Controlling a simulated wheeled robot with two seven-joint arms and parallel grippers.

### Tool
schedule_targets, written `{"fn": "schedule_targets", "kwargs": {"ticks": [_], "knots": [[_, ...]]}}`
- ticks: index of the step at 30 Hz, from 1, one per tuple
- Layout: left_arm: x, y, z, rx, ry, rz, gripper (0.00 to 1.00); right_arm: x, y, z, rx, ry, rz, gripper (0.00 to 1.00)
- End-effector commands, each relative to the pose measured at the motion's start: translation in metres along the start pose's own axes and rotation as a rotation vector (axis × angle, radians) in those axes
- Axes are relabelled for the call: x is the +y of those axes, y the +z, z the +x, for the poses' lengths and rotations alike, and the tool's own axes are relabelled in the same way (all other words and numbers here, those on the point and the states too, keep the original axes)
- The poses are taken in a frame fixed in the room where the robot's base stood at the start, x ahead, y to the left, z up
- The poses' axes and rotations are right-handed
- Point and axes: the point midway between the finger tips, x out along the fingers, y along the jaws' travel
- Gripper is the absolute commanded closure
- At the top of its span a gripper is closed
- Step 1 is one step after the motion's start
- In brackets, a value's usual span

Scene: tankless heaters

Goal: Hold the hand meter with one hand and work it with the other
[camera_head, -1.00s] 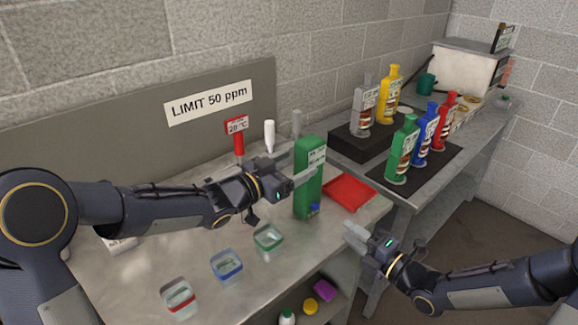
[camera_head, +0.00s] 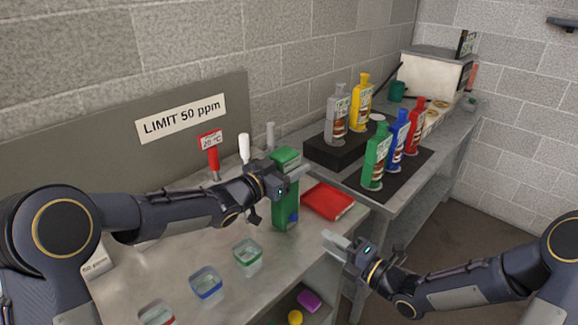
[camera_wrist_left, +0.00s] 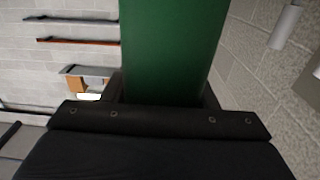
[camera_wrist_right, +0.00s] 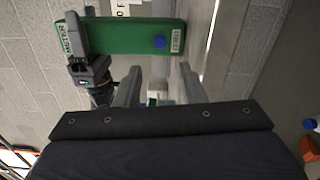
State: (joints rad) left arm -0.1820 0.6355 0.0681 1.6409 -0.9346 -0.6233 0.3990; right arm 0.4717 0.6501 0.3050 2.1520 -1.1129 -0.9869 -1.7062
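The hand meter (camera_head: 287,214) is a tall green block with a blue button low on its front. It is upright at the counter's right part; I cannot tell whether its base touches the counter. My left gripper (camera_head: 290,178) is shut around its upper part. In the left wrist view the meter's green body (camera_wrist_left: 165,50) fills the space between the fingers. My right gripper (camera_head: 337,242) is open and empty, lower and to the right, apart from the meter. In the right wrist view the meter (camera_wrist_right: 135,37), its label and blue button (camera_wrist_right: 159,42) show beyond the open fingers (camera_wrist_right: 157,88).
A red tray (camera_head: 328,201) lies just right of the meter. Rimmed glass dishes, blue (camera_head: 206,284) and green (camera_head: 247,258) among them, stand in front. Several coloured bottles (camera_head: 376,160) stand on the right bench.

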Motion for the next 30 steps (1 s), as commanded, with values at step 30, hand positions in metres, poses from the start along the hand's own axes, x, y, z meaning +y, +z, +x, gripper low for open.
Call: {"fn": "schedule_targets", "kwargs": {"ticks": [30], "knots": [[-0.0001, 0.0, -0.0003, 0.0, 0.0, 0.0, 0.82, 0.0, 0.0, 0.0, 0.0, 0.0, 0.0, 1.0]]}}
